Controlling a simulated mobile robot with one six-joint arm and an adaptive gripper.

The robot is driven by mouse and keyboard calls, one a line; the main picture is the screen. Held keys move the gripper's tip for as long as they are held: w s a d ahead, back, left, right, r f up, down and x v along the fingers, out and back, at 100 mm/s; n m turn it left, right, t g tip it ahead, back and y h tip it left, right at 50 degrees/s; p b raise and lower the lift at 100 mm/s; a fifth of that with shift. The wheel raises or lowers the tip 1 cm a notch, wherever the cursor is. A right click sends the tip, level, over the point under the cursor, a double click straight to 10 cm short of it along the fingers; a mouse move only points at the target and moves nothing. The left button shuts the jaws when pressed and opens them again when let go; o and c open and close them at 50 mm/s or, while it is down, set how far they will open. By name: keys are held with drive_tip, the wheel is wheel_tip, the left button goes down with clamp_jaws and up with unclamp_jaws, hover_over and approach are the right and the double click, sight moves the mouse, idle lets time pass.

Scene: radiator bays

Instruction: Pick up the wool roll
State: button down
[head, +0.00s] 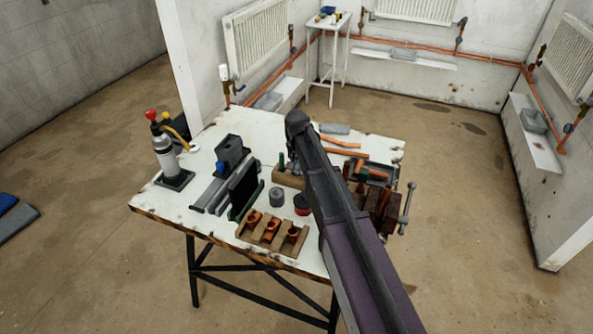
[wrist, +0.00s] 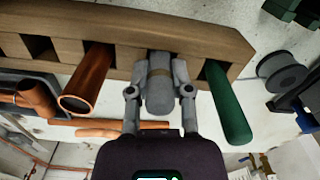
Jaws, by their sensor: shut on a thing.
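My gripper (wrist: 160,74) is shut on the roll, one finger on each side. I cannot tell whether the roll's end is still inside the rack's slot. In the head view my arm covers the roll; part of the rack (head: 286,179) shows at the left of my arm.
On the worktable (head: 215,132) stand a gas torch (head: 164,150), a holder with copper fittings (head: 271,232), a grey spool (head: 277,196), a red tin (head: 302,205) and a vise (head: 385,208). Copper pipes (head: 345,153) lie behind my arm.

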drive_tip(key=shift+r, duration=0.15)
wheel_tip(320, 180, up, 10)
drive_tip(key=p, duration=1)
drive_tip(key=shift+s+f, duration=0.1)
drive_tip(key=shift+f, duration=0.1)
idle(0.7)
